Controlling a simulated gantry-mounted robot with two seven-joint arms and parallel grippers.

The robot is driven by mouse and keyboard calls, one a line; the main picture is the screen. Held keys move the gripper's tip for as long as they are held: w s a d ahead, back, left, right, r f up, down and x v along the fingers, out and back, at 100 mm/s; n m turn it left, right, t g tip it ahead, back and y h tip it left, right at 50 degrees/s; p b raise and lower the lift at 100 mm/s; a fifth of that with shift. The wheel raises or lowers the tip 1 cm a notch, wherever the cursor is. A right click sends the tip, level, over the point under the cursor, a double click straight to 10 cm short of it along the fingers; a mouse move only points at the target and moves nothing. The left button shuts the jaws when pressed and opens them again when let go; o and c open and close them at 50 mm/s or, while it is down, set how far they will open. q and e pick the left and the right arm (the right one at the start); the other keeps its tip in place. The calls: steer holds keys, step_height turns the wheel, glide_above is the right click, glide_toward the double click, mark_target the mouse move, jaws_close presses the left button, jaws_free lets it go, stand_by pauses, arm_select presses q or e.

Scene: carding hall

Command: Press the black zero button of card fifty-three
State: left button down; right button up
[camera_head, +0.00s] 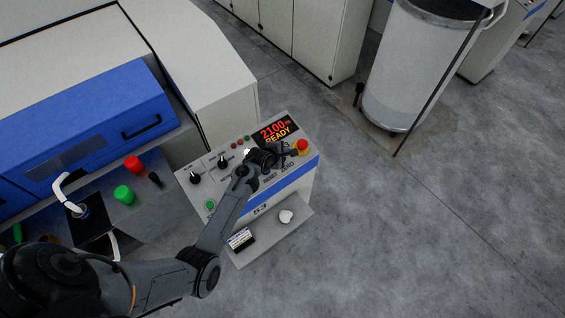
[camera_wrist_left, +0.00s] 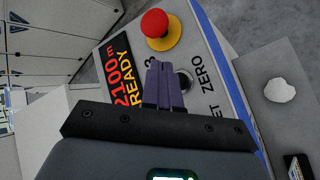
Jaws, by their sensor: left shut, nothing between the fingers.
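The control panel (camera_head: 226,179) of card fifty-three carries a display reading "2100 m READY" (camera_head: 275,131), which also shows in the wrist view (camera_wrist_left: 122,78). My left gripper (camera_head: 288,153) is over the panel's right part, below the display. In the wrist view its fingers (camera_wrist_left: 160,68) are shut, with nothing between them. The dark zero button (camera_wrist_left: 186,80), in a metal ring, sits right beside the fingers, next to the word ZERO, and is partly covered by them. Whether the fingers touch the panel I cannot tell. In the head view the gripper largely hides the button. My right gripper is not in view.
A red emergency stop on a yellow base (camera_head: 303,146) is close to the fingertips. Knobs (camera_head: 195,177) and a green button (camera_head: 210,205) are further left. A shelf (camera_head: 268,238) below holds a white lump (camera_head: 286,216) and a small dark box (camera_head: 241,239).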

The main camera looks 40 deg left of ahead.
arm_select(q)
steer(key=f+b, duration=0.2)
steer(key=shift+a+f, duration=0.25)
steer(key=shift+f, duration=0.05)
steer(key=shift+w+a+f+b, duration=0.15)
steer(key=shift+f+b, duration=0.1)
steer(key=shift+f, duration=0.2)
steer(key=shift+a+f+b, duration=0.15)
steer(key=shift+f+b, duration=0.1)
steer(key=shift+f, duration=0.2)
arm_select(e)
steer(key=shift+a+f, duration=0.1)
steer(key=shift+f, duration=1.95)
arm_select(q)
steer(key=shift+f, duration=0.2)
steer(key=shift+a+f, duration=0.1)
steer(key=shift+f, duration=0.1)
steer(key=shift+f, duration=0.15)
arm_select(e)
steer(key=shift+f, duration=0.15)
